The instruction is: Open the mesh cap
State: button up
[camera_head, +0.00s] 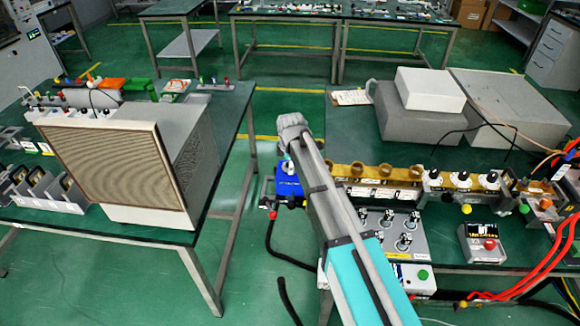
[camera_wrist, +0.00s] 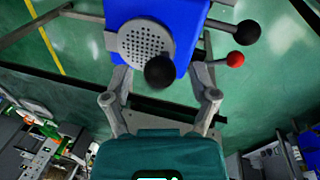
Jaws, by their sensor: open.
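The mesh cap (camera_wrist: 146,40) is a round grey disc with many small holes, on the face of a blue box (camera_wrist: 188,22) in the wrist view. A black ball knob (camera_wrist: 160,72) stands in front of its lower right edge and hides a little of it. The cap looks closed against the box. My gripper (camera_wrist: 161,76) is open, its two fingers apart on either side below the cap, with nothing held. The blue box also shows in the head view (camera_head: 287,187) at the bench's left end, beside my arm; the cap is not clear there.
Beside the box are another black knob (camera_wrist: 247,32) and a red knob (camera_wrist: 235,59) on rods. In the head view a grey panel of knobs (camera_head: 391,236) stands right of my arm. A large box with a brown grille (camera_head: 105,170) stands on the left bench.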

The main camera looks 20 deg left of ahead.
dwell(0.3)
grip_shut()
jog(key=shift+a+r, duration=0.1)
jog(key=shift+a, duration=0.15)
dwell(0.3)
